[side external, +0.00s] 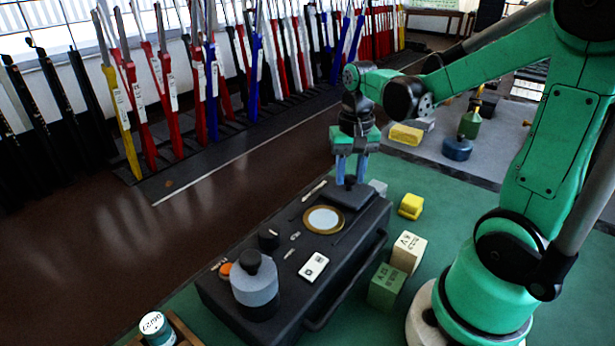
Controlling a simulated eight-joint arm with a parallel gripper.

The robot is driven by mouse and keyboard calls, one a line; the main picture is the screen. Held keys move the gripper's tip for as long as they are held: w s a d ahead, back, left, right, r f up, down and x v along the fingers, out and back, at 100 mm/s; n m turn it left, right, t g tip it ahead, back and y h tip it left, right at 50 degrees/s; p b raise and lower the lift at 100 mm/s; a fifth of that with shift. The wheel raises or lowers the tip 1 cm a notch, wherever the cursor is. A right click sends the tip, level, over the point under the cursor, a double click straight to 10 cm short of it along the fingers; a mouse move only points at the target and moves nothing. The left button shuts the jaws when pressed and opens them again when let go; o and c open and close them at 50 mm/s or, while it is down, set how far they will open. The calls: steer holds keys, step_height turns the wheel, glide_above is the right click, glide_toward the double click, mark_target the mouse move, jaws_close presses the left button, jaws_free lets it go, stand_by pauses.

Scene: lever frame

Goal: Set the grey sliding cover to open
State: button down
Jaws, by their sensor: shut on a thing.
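The grey sliding cover (352,197) is a dark, flat plate at the far right end of the top of a dark box (290,262). A small knob stands up from the cover. My gripper (350,178) points straight down over the cover, with its blue fingers shut on the knob. The fingers hide most of the knob. A round pale disc with a brass rim (324,219) lies in the box top just left of and nearer than the cover, and its face is uncovered.
A grey, black-topped cylinder (255,286) stands on the box's near end. A white switch plate (313,267) is on the box top. A handle (345,285) runs along the box's right side. Green and cream blocks (387,286) and a yellow block (411,206) stand right of it.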

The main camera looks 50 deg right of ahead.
mark_target(351, 176)
steer(key=shift+d, duration=0.2)
steer(key=c, duration=0.5)
jaws_free()
steer(key=shift+c, duration=0.2)
steer(key=shift+r, duration=2.85)
steer(key=a+n+t, duration=0.7)
steer(key=a+n, duration=0.2)
steer(key=a, duration=0.2)
steer(key=shift+w+a+f, duration=0.2)
steer(key=shift+w+f, duration=0.15)
steer(key=shift+f, duration=0.1)
